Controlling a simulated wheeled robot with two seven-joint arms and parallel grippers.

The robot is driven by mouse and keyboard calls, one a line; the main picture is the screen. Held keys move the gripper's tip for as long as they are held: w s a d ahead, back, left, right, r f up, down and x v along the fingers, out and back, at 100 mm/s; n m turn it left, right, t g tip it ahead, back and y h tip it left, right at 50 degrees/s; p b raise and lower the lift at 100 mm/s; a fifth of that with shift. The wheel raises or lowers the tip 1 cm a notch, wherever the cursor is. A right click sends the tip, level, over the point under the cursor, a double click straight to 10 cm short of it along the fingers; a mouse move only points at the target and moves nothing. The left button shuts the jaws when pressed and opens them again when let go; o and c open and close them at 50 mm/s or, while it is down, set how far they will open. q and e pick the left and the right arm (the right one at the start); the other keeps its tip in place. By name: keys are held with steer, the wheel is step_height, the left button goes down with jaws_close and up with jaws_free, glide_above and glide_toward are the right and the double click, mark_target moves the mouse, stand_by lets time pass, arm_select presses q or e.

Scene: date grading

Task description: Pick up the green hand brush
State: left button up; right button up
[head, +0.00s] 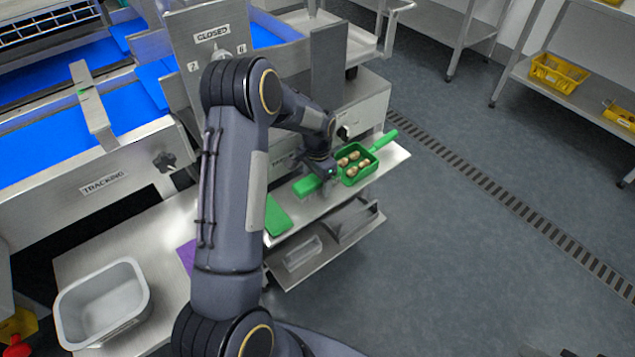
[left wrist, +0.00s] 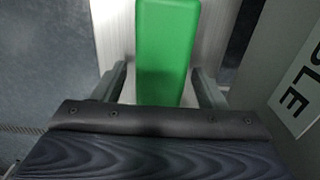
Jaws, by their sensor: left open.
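The green hand brush (head: 306,185) lies on the steel shelf at the front of the machine, just left of a green scoop. In the left wrist view the brush (left wrist: 167,45) shows as a smooth green block. My left gripper (head: 325,172) is low over the shelf at the brush and hides part of it. In the left wrist view its two fingers (left wrist: 160,80) are open, one on each side of the brush, with gaps visible. The near end of the brush is hidden behind the gripper body. My right gripper is not in view.
The green scoop (head: 368,178) holds several brown dates beside the gripper. A flat green item (head: 275,217) lies farther left on the shelf (head: 394,155). A grey tub (head: 68,318) stands at lower left. Machine panels rise behind the shelf.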

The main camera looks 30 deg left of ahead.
arm_select(q)
steer(key=c, duration=1.1)
steer(key=shift+c, duration=0.2)
steer(key=shift+r, duration=0.1)
steer(key=shift+r, duration=0.4)
step_height(320, 180, up, 3)
steer(key=shift+f, duration=0.2)
steer(key=s+d+r, duration=0.1)
steer(key=s+r, duration=0.8)
steer(key=s, duration=0.5)
steer(key=shift+r+p, duration=0.25)
steer(key=shift+p, duration=0.2)
steer(key=shift+d, duration=0.1)
